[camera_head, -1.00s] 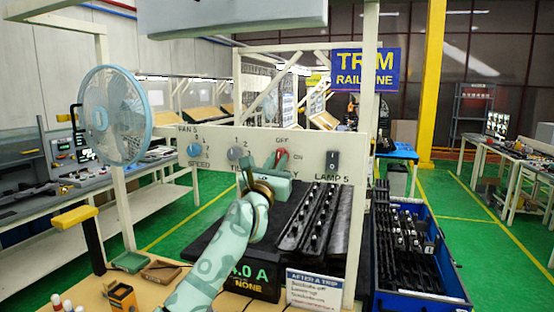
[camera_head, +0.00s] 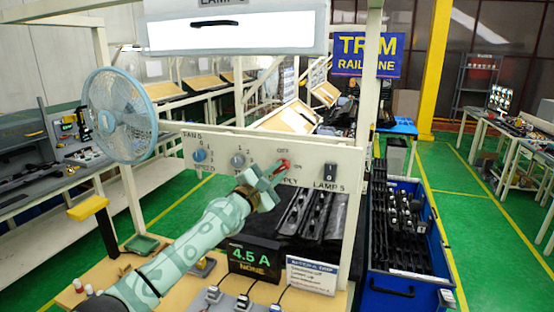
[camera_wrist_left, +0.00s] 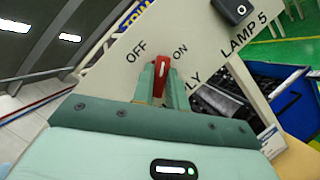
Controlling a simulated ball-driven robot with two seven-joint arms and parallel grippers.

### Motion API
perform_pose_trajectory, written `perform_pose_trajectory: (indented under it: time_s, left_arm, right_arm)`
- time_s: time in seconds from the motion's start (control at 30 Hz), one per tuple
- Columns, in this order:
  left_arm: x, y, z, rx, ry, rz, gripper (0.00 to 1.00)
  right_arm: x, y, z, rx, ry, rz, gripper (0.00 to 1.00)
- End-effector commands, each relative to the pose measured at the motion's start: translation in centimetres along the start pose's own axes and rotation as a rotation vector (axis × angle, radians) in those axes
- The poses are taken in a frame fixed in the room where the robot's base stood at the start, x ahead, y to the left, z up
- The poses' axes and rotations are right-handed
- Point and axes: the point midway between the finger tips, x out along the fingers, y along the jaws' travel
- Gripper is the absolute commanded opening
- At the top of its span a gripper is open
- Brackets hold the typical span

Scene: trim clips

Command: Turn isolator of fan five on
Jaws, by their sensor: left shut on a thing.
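The isolator's red handle (camera_head: 281,167) is on the white panel (camera_head: 330,160), between the labels OFF above and ON to the right. In the left wrist view the red handle (camera_wrist_left: 160,78) points between OFF and ON. My left gripper (camera_head: 270,182) is shut on it, a finger on each side. The fan (camera_head: 120,115) stands at the panel's left; the panel reads FAN 5 there. My gripper and arm hide part of the lettering below the isolator. My right gripper is out of view.
The panel also has a blue SPEED knob (camera_head: 200,156), a grey knob (camera_head: 237,160) and a black LAMP 5 switch (camera_head: 330,171). A display (camera_head: 253,258) below reads 4.5 A and NONE. A blue crate (camera_head: 405,292) stands to the right.

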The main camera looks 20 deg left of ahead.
Motion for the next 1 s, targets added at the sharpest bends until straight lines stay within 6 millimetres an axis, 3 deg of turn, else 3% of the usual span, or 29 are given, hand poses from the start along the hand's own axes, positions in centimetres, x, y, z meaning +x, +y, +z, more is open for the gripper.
perform_pose_trajectory:
  time_s: [0.03, 0.3, 0.6, 1.0]
  left_arm:
    - [0.1, 0.5, 0.2, 0.040, 0.001, -0.018, 0.00]
    - [0.1, 0.4, 0.1, 0.272, 0.000, -0.112, 0.00]
    - [0.0, 0.4, 0.0, 0.463, 0.000, -0.189, 0.00]
    - [0.0, 0.2, 0.0, 0.565, 0.000, -0.234, 0.00]
  right_arm:
    - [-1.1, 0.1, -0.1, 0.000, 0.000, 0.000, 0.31]
    - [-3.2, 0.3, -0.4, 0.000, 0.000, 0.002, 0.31]
    - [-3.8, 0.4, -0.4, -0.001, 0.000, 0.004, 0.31]
    - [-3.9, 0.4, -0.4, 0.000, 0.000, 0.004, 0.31]
